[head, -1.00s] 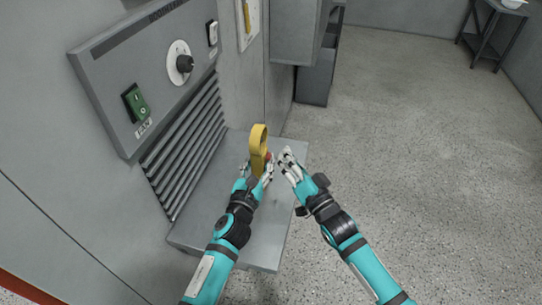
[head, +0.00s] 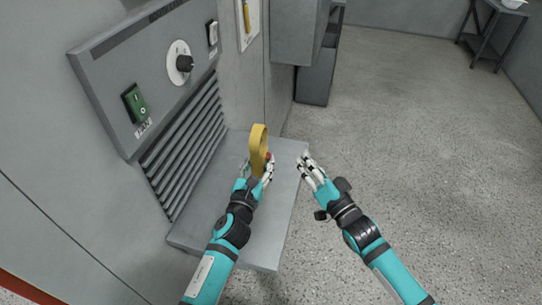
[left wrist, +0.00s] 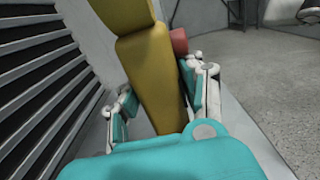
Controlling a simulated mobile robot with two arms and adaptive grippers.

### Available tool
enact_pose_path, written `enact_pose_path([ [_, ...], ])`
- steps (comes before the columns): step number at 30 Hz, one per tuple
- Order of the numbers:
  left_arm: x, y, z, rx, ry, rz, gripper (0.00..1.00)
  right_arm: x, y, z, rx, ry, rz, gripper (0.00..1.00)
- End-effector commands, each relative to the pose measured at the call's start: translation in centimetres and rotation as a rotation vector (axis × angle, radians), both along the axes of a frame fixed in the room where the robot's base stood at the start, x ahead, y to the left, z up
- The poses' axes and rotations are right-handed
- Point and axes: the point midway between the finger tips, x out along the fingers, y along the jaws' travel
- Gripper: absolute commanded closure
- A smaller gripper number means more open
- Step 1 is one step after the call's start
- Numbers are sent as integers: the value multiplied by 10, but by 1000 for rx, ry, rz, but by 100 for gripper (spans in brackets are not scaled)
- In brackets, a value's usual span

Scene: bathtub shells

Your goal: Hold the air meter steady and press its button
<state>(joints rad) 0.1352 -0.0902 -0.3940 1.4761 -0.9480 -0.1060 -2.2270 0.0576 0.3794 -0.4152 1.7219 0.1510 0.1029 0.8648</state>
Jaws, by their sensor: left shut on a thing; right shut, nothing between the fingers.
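The air meter (head: 258,146) is yellow with a loop-shaped top, and stands upright at the grey shelf. My left gripper (head: 259,170) is shut on its lower part. In the left wrist view the yellow air meter (left wrist: 157,75) rises between the two fingers of my left gripper (left wrist: 160,100). A red button (left wrist: 179,41) shows on its right side there; a bit of red also shows in the head view. My right gripper (head: 308,165) is shut and empty, to the right of the air meter and apart from it, near the shelf's right edge.
The grey shelf (head: 240,250) has bare space around the air meter. A grey wall panel (head: 150,75) with a dial (head: 181,63), a green switch (head: 136,103) and a slatted vent is at left. Open speckled floor lies at right, with a small table (head: 490,35) far back.

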Motion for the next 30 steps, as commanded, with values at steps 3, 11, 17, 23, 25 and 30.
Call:
enact_pose_path([
  [3, 0, 0, 0, 0, 0, 1, 100, 0, 0, 0, 0, 0, 0, 100],
  [11, 0, 0, 0, 0, 0, 1, 44, 0, 0, 0, 0, 0, 0, 100],
  [17, 0, 0, 0, 0, 0, 0, 35, 0, 0, 0, 0, 0, 0, 100],
  [23, -3, 2, -1, 1, 1, 0, 35, 0, 0, 0, 0, 0, 0, 100],
  [25, -10, 4, -1, 1, 1, 1, 35, 0, 0, 0, 0, 0, 0, 100],
  [30, -41, 14, -2, 3, 2, 0, 35, 0, 0, 0, 0, 0, 0, 100],
])
